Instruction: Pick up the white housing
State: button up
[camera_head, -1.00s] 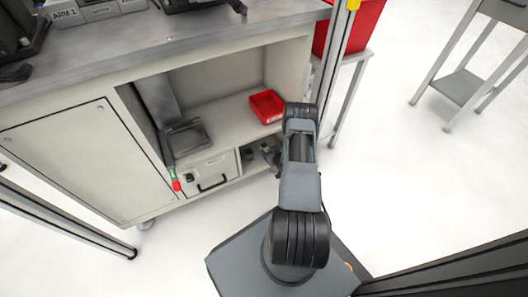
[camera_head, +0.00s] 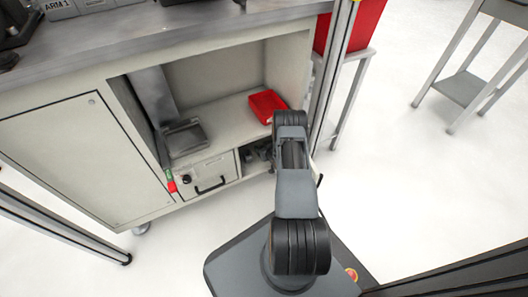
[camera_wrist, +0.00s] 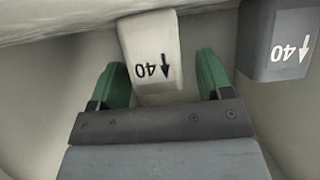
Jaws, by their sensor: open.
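The white housing (camera_wrist: 150,45) shows in the wrist view, a pale block with a dark "40" and an arrow on its near face. My gripper (camera_wrist: 162,78) is open, with one green finger to the left and one to the right of the housing's near end. A gap shows on both sides, so the fingers do not appear to touch it. In the head view my own arm hides the gripper, and I cannot make out the white housing there.
A grey housing (camera_wrist: 277,42) with the same marking stands close to the right finger. In the head view, a red bin (camera_head: 268,106) and a grey tray-like object (camera_head: 186,137) sit on the shelf in the bench (camera_head: 230,22). Open floor lies to the right.

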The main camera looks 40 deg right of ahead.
jog(key=c, duration=1)
jog(key=shift+s+r, duration=0.1)
